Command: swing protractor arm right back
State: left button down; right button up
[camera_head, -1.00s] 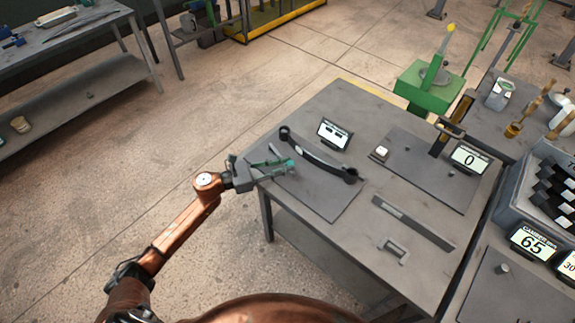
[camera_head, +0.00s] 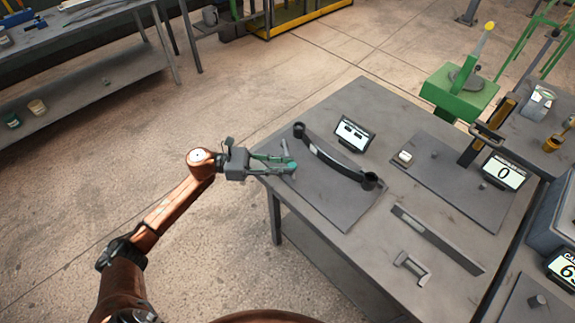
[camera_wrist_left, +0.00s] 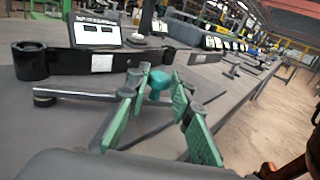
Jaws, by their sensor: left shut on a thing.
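The protractor stands on a dark plate (camera_head: 345,208) at the table's left part, with a curved black rail (camera_head: 335,160) along its far side. In the left wrist view the protractor arm is a thin metal rod (camera_wrist_left: 85,94) running from a round pivot foot toward my fingers; a teal knob (camera_wrist_left: 156,82) shows between the fingertips. My left gripper (camera_head: 287,163) is shut on this knob, low over the plate's left edge. It also shows in the left wrist view (camera_wrist_left: 160,85). The fingers partly hide the rod. My right gripper is not in view.
A small display (camera_head: 354,132) with dashes stands behind the rail. To the right are another plate (camera_head: 447,185), a display reading 0 (camera_head: 503,172), a flat dark bar (camera_head: 437,239) and a small bracket (camera_head: 411,267). Open floor lies left of the table.

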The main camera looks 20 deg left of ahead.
pick_arm(q)
jog(key=shift+a, duration=0.1)
jog(key=c, duration=2.2)
grip_release()
jog(key=o, duration=0.5)
jog(key=shift+s, duration=0.1)
jog(key=shift+a, duration=0.2)
jog(key=v, duration=1.1)
jog(key=shift+s+a, duration=0.1)
jog(key=shift+a, duration=0.2)
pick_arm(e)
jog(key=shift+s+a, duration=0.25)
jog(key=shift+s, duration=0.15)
